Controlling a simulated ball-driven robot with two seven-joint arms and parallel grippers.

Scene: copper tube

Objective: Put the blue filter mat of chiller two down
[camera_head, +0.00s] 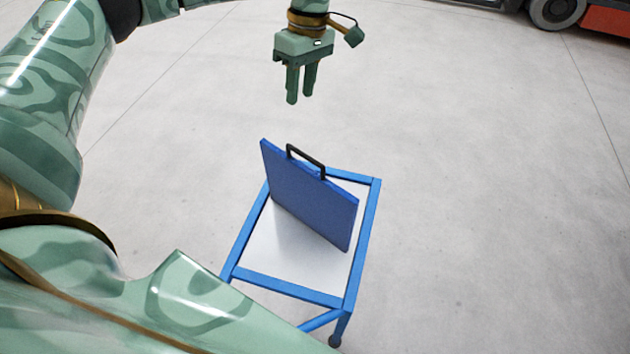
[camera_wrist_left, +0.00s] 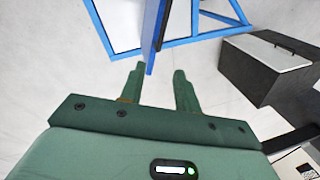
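The blue filter mat (camera_head: 308,200) is a flat panel with a black handle (camera_head: 306,158) on its top edge. It stands on edge, slightly tilted in the picture, on the pale top of a blue-framed cart (camera_head: 290,290). My left gripper (camera_head: 300,98) is in the air beyond the mat, apart from it. Its fingers are spread with nothing between them. In the left wrist view, the mat (camera_wrist_left: 152,35) shows edge-on ahead of the open fingers (camera_wrist_left: 159,68). My right gripper is not in view.
The cart has a caster at its near right leg. Wide grey floor (camera_head: 480,200) lies clear to the right of the cart. A red and black vehicle (camera_head: 590,15) with a dark wheel stands at the far top right.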

